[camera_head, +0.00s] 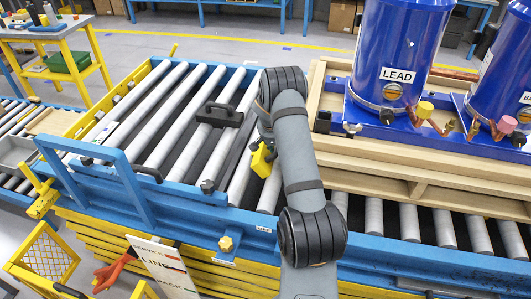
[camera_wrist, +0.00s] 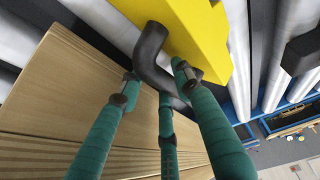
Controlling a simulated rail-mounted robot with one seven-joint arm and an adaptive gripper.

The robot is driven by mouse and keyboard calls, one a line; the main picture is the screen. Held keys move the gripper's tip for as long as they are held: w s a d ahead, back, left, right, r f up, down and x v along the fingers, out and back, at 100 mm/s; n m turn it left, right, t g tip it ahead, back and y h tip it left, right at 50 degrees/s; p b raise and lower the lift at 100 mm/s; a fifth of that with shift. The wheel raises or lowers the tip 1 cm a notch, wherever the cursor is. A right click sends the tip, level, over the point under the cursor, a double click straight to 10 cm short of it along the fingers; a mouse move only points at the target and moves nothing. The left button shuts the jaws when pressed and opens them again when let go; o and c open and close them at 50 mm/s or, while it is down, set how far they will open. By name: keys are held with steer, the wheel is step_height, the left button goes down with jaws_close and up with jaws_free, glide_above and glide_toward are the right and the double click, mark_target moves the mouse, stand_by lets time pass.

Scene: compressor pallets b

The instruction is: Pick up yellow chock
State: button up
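The yellow chock (camera_head: 262,160) shows in the head view on the rollers, just left of my arm and partly hidden by it. In the wrist view the yellow chock (camera_wrist: 195,32) is close, with a bent black handle (camera_wrist: 152,52) on its near side. My gripper (camera_wrist: 158,82) has teal fingers with dark tips. They are spread around the handle, one to its left and one to its right, with a third finger below. Firm contact is not clear. In the head view my gripper is hidden behind the arm.
A wooden pallet (camera_wrist: 70,90) lies close at the gripper's left in the wrist view. In the head view it (camera_head: 440,180) carries blue cylinders, one a compressor marked LEAD (camera_head: 400,45). A black handle (camera_head: 220,115) sits on the rollers. A blue rail frame (camera_head: 100,175) borders the conveyor.

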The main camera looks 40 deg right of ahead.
steer(key=c, duration=0.8)
jaws_close()
steer(key=shift+w+r, duration=0.1)
steer(key=shift+r, duration=0.05)
